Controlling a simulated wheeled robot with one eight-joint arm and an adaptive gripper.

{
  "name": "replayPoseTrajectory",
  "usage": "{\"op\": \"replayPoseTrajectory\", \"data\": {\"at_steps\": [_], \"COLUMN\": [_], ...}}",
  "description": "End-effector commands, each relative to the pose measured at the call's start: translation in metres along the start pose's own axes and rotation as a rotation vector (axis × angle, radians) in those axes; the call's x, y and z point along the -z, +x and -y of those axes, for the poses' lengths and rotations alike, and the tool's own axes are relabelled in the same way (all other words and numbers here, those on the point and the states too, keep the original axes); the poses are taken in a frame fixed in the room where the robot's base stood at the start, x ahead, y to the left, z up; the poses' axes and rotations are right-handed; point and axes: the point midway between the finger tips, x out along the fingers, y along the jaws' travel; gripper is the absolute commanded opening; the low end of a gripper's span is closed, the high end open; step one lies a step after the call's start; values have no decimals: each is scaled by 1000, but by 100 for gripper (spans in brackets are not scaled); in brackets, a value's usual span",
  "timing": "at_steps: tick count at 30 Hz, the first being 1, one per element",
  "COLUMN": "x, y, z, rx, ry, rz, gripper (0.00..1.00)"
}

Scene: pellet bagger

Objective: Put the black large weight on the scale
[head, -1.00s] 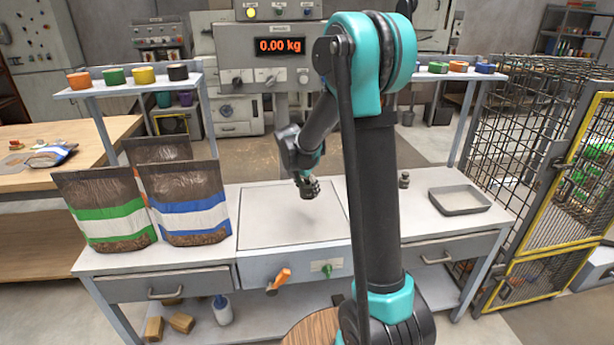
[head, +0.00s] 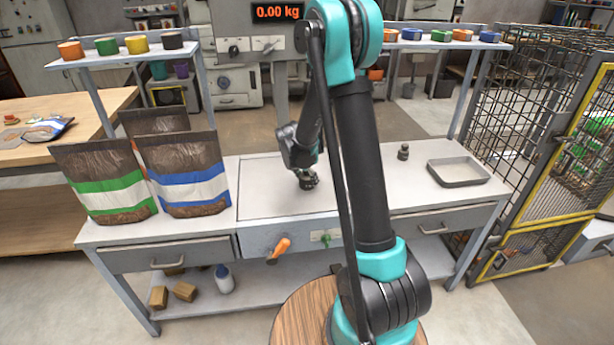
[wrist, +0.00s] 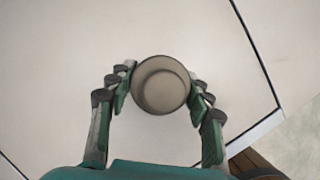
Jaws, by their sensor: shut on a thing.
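My gripper (head: 306,174) is low over the scale's pale plate (head: 262,200), near its middle right. In the wrist view its fingers (wrist: 160,90) are shut on both sides of a round weight (wrist: 160,84), seen from above. The weight looks grey-brown there. In the head view it is a small dark shape at the fingertips, mostly hidden by them. I cannot tell whether its base touches the plate. The scale's display (head: 278,13) reads 0.00 kg.
Another small dark weight (head: 403,152) stands on the bench right of my arm, near a grey tray (head: 459,173). Filled bags (head: 187,175) stand left of the plate.

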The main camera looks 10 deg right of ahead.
Motion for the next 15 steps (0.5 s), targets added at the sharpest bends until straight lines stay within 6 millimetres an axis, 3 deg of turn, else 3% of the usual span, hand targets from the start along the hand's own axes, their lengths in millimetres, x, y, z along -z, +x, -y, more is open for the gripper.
{"op": "replayPoseTrajectory", "data": {"at_steps": [6, 7, 12, 15], "x": [0, 1, 1, 1], "y": [2, 2, 2, 2], "z": [0, 0, 0, 0], "rx": [0, 0, 0, 0], "ry": [0, 0, 0, 0], "rz": [1, 0, 0, 0], "gripper": [0, 51, 71, 71]}}
